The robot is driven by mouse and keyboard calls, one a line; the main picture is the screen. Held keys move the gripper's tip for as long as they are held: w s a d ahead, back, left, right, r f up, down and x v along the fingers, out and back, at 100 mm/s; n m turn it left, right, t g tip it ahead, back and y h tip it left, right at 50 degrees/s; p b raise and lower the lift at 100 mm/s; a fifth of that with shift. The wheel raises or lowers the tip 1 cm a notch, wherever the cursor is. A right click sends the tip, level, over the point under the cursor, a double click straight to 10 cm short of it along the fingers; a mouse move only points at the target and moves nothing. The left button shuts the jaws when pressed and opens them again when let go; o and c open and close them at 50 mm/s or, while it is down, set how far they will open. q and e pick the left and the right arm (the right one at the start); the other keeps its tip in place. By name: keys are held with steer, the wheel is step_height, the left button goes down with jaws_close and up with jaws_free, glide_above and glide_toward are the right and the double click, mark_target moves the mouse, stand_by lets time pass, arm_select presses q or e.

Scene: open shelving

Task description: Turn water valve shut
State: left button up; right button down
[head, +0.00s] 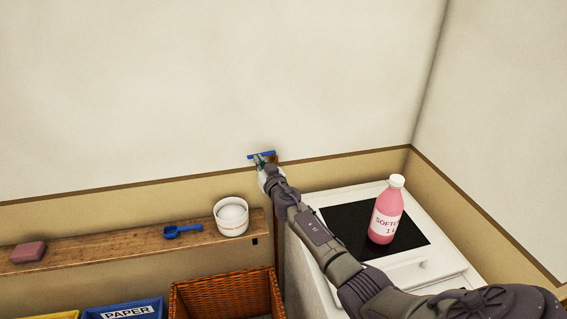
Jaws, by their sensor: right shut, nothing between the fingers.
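The water valve shows as a blue handle bar (261,154) low on the wall, level with the brown trim line. The bar lies roughly crosswise, close to horizontal in the picture. My right gripper (264,162) is at the valve, just below the blue bar, with my right arm reaching in from the lower right. It is shut with nothing held. The gripper and wrist hide the valve body, and I cannot tell whether the fingers touch the handle. My left gripper is not in view.
A wooden shelf (130,243) on the left bears a pink block (28,252), a blue scoop (183,231) and a white tub (231,217). Below are a wicker basket (225,295) and a blue PAPER bin (125,311). A pink bottle (386,212) stands on the white appliance (318,267), beside my arm.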

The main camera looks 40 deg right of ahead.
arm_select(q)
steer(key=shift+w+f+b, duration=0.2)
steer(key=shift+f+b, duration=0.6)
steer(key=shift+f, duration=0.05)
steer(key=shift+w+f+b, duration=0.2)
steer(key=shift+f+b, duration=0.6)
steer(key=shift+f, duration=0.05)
arm_select(e)
steer(key=shift+w+a+f+m+g+h, duration=0.15)
steer(key=shift+w+m+g+h, duration=0.2)
steer(key=shift+w+m+h, duration=0.45)
steer(key=shift+w+a+f+m+g+h, duration=0.15)
steer(key=shift+m+g+h, duration=0.3)
steer(key=shift+h, duration=0.65)
